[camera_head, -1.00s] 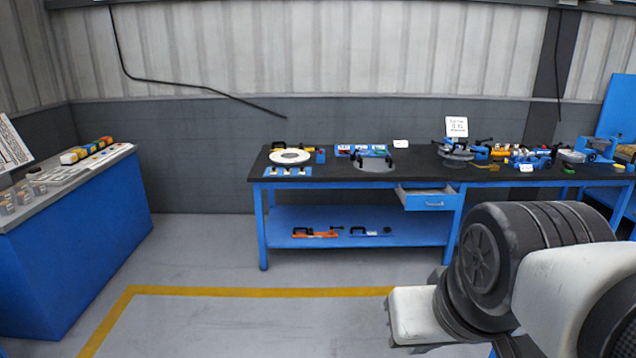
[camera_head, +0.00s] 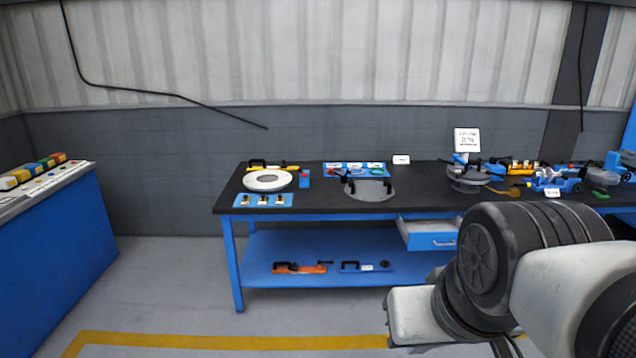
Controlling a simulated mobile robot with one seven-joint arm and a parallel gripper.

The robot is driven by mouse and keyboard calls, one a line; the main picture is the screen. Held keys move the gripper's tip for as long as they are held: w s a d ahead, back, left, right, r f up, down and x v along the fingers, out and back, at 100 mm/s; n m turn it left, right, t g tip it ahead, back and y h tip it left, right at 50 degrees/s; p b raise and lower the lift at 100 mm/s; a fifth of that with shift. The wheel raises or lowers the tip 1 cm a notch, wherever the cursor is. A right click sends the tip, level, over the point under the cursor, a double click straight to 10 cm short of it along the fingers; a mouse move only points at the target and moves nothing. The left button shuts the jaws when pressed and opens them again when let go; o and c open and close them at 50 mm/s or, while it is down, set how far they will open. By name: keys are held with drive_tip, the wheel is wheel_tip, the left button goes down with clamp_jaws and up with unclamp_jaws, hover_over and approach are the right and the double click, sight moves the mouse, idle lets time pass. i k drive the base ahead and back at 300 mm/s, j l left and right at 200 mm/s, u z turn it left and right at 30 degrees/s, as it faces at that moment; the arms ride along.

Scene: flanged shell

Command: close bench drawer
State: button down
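The bench drawer (camera_head: 431,241) is a blue-fronted box with a small light handle, under the right part of the black bench top (camera_head: 330,206). It is pulled out, and its grey inside shows from above. My arm fills the lower right and hides the bench leg beside the drawer. The white block at the arm's lower left end is in view, but no gripper fingers show. Nothing of mine is seen touching the drawer.
A blue lower shelf (camera_head: 335,256) holds an orange tool and a blue tool. A blue counter (camera_head: 60,245) stands at the left. Grey floor with a yellow line (camera_head: 230,342) lies clear in front. Fixtures and tools crowd the bench top's right.

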sight(424, 233)
drive_tip(key=i, duration=1.6)
drive_tip(key=i+z, duration=0.15)
drive_tip(key=i, duration=0.3)
drive_tip(key=i+j+z, duration=0.15)
drive_tip(key=i, duration=0.35)
drive_tip(key=i+j+z, duration=0.15)
drive_tip(key=i, duration=0.3)
drive_tip(key=z, duration=0.35)
